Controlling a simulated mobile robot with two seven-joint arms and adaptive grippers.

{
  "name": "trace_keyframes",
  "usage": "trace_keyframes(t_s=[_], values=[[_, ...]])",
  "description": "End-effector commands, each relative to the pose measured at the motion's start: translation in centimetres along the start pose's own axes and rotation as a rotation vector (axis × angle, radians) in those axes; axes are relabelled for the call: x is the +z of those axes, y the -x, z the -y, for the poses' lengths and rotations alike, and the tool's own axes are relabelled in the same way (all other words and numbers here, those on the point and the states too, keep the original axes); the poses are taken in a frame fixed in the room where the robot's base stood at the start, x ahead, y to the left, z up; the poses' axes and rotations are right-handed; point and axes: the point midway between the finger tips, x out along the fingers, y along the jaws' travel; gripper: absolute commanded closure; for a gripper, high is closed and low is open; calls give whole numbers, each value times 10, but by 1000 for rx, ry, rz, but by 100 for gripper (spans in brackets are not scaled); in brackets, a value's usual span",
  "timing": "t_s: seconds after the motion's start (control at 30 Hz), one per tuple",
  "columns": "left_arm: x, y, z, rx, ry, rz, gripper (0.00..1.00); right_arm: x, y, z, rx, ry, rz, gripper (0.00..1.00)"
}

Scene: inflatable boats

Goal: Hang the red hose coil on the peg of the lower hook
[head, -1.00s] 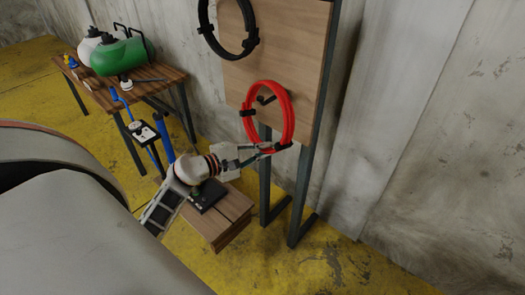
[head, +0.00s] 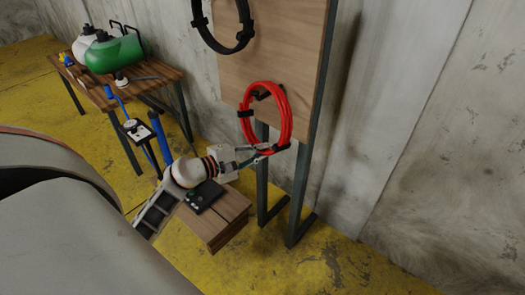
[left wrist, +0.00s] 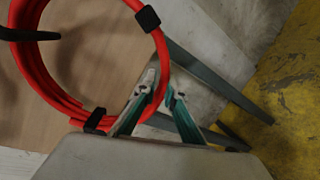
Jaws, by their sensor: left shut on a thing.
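The red hose coil (head: 287,119) with black bands is upright in front of the wooden board, and it also shows in the left wrist view (left wrist: 35,70). My left gripper (head: 265,151) is shut on the coil's lower edge; its fingers straddle the hose in the left wrist view (left wrist: 164,98). The black peg of the lower hook (head: 263,95) shows inside the ring, near its top. My right gripper is out of view.
A black coil (head: 244,38) hangs higher on the wooden board (head: 285,55), which stands on dark metal legs. Below is a low wooden box (head: 225,228) with a dark object on it. A table (head: 160,88) with green and white tanks stands at the left.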

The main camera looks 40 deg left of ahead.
Motion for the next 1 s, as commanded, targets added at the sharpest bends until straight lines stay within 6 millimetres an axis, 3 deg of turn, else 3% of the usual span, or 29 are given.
trace_keyframes(t_s=[0.03, 0.3, 0.33, 0.4, 0.77, 1.0], values=[[-1, 0, 8, -13, 5, -1, 100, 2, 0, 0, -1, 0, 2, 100], [-1, 0, 11, -18, 7, -1, 100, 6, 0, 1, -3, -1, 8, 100], [-1, 0, 11, -19, 7, -1, 85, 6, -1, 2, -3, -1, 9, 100], [-2, 0, 11, -19, 7, -1, 71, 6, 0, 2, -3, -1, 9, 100], [-1, 2, 7, -12, 5, -1, 71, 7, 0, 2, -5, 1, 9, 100], [-1, 30, 8, -15, 2, -2, 71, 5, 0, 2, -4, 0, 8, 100]])
